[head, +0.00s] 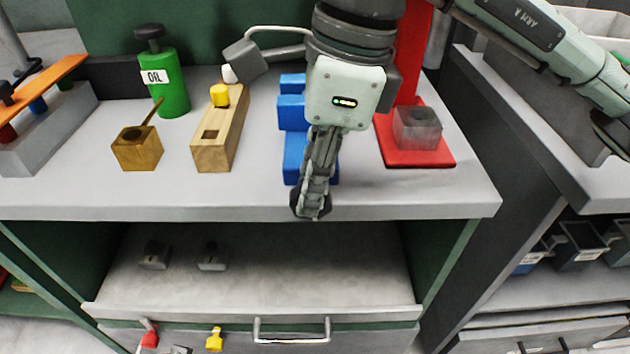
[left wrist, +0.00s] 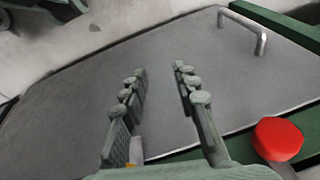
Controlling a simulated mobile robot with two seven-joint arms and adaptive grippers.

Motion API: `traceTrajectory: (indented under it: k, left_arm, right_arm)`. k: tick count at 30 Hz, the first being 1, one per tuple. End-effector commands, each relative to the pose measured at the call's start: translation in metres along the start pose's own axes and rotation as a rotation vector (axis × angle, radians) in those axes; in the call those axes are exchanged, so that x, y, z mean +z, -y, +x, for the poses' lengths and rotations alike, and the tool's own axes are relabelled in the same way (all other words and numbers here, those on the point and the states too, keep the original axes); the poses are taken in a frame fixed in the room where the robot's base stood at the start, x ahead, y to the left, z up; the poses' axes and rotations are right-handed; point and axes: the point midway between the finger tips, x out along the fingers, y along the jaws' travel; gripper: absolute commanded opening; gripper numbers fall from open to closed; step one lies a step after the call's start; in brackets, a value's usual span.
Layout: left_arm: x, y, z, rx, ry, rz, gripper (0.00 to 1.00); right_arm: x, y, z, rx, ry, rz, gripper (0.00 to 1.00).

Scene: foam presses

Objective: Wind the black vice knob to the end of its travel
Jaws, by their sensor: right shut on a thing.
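The blue vice (head: 291,112) stands on the bench top near its front edge, partly hidden behind my right gripper. My right gripper (head: 311,208) points down in front of the vice, at the bench's front edge. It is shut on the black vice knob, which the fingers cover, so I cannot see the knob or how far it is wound. My left gripper (left wrist: 160,80) shows only in the left wrist view. Its fingers are apart with nothing between them, in front of a grey panel.
A wooden block with a yellow knob (head: 220,95), a small wooden box (head: 137,149) and a green oil bottle (head: 169,83) stand left of the vice. A red press (head: 418,151) stands at right. A red knob (left wrist: 278,139) is close to my left gripper's right finger.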

Motion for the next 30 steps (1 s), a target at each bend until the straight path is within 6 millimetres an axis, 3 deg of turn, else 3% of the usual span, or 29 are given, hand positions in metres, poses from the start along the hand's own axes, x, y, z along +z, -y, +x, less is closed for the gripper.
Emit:
traceTrajectory:
  k: [15,30]
  left_arm:
    - [-0.003,0.004,-0.022,-0.013,-0.001,0.003,0.29]
    - [0.001,0.005,-0.014,-0.012,0.007,0.002,0.29]
  right_arm:
    - [0.010,0.001,0.002,-0.003,-0.345,0.000,0.00]
    - [0.011,0.000,0.004,-0.002,-0.426,0.000,0.00]
